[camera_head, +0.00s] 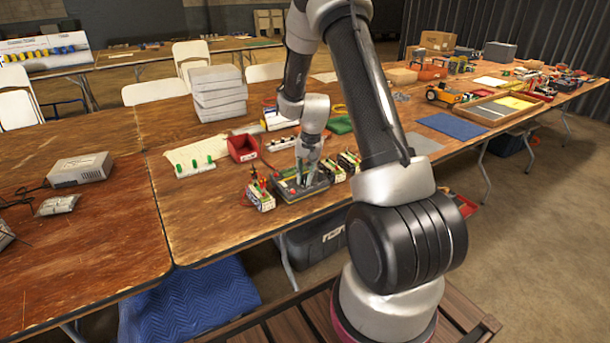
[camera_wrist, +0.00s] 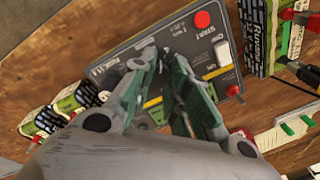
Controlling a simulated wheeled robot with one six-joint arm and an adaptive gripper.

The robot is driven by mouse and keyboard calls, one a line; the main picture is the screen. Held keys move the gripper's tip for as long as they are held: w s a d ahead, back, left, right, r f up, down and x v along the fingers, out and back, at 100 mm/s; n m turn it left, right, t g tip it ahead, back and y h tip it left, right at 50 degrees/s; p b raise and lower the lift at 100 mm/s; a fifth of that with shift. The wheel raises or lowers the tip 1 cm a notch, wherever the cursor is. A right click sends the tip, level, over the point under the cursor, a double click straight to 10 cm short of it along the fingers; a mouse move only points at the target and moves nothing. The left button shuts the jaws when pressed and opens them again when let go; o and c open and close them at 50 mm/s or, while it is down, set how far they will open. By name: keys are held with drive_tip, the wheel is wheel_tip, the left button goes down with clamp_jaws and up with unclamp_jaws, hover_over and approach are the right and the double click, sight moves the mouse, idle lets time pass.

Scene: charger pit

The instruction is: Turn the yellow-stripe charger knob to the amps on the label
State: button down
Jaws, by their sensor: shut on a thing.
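The dark grey charger (camera_head: 289,191) lies on the wooden table in the head view. In the wrist view the charger (camera_wrist: 130,55) shows a red START button (camera_wrist: 202,19), a white label with a yellow stripe (camera_wrist: 217,72) and a red light at its edge. Another bit of yellow stripe shows between my fingers. My gripper (camera_head: 304,181) points down onto the charger's top. In the wrist view my gripper (camera_wrist: 160,66) has its green-padded fingers close together, shut on the knob. The fingers hide the knob, so its pointer and setting cannot be read.
Battery packs (camera_head: 262,196) stand close to the charger's left, and more packs (camera_head: 347,163) to its right. A red bin (camera_head: 243,147) and a white strip with green pegs (camera_head: 195,169) lie behind. The table's front edge is near, with bare wood at front left.

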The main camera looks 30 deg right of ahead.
drive_tip(key=shift+m, duration=1.1)
drive_tip(key=c, duration=1.3)
unclamp_jaws()
drive_tip(key=r, duration=0.4)
drive_tip(key=s+r, duration=0.1)
drive_tip(key=r, duration=0.3)
drive_tip(key=d+r, duration=0.1)
drive_tip(key=r, duration=0.3)
drive_tip(key=shift+s, duration=0.3)
